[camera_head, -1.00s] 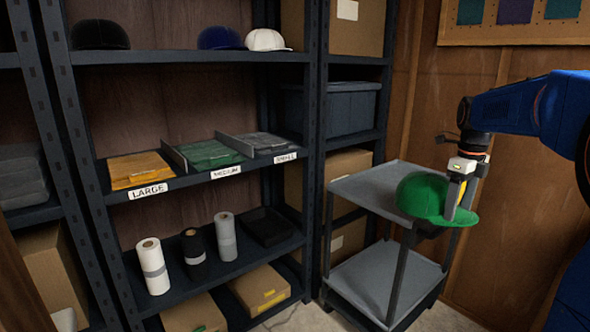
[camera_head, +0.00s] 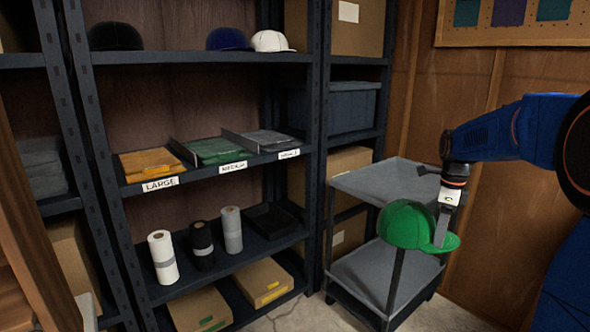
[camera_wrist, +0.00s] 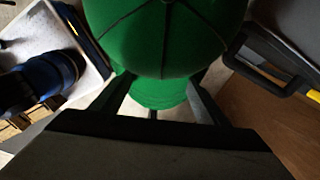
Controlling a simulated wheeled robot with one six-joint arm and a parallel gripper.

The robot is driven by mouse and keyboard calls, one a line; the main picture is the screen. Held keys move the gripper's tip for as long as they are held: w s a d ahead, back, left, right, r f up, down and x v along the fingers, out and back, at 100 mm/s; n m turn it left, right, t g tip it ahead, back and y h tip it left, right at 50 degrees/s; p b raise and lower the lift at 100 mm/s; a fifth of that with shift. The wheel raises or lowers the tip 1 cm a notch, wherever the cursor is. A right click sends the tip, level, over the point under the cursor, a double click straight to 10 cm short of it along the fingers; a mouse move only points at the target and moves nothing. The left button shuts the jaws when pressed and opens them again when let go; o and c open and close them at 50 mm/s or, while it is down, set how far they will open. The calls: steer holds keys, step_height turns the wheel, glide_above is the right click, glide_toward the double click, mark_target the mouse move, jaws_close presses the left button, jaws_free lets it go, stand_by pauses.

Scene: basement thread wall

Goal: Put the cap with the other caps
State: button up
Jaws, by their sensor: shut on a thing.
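A green cap (camera_head: 408,224) hangs from my gripper (camera_head: 441,226), which is shut on its brim, in front of the grey cart. In the wrist view the green cap (camera_wrist: 165,40) fills the top middle, with the fingers (camera_wrist: 160,100) at either side of its brim. The other caps stand on the top shelf of the dark rack: a black cap (camera_head: 115,36) at the left, a blue cap (camera_head: 228,39) and a white cap (camera_head: 271,41) side by side at the right. Bare shelf shows between the black and blue caps.
The grey two-tier cart (camera_head: 385,180) stands right of the rack (camera_head: 190,57). The middle shelf holds folded shirts (camera_head: 150,161) in labelled sections. Rolls (camera_head: 162,257) stand below, with cardboard boxes (camera_head: 262,283) lower down. An upright post (camera_head: 318,150) edges the rack's right side.

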steer(key=w+a+f+n, duration=0.3)
steer(key=f+n, duration=0.5)
steer(key=f, duration=0.7)
steer(key=w+a+f+n, duration=0.2)
steer(key=a+f+n, duration=0.3)
steer(key=f, duration=1.1)
steer(key=w+a+f+n, duration=0.3)
steer(key=a+f+n, duration=0.2)
steer(key=f+n, duration=0.6)
step_height(320, 180, down, 5)
steer(key=shift+w+f+n, duration=0.15)
steer(key=shift+w+n, duration=0.2)
steer(key=shift+n, duration=0.05)
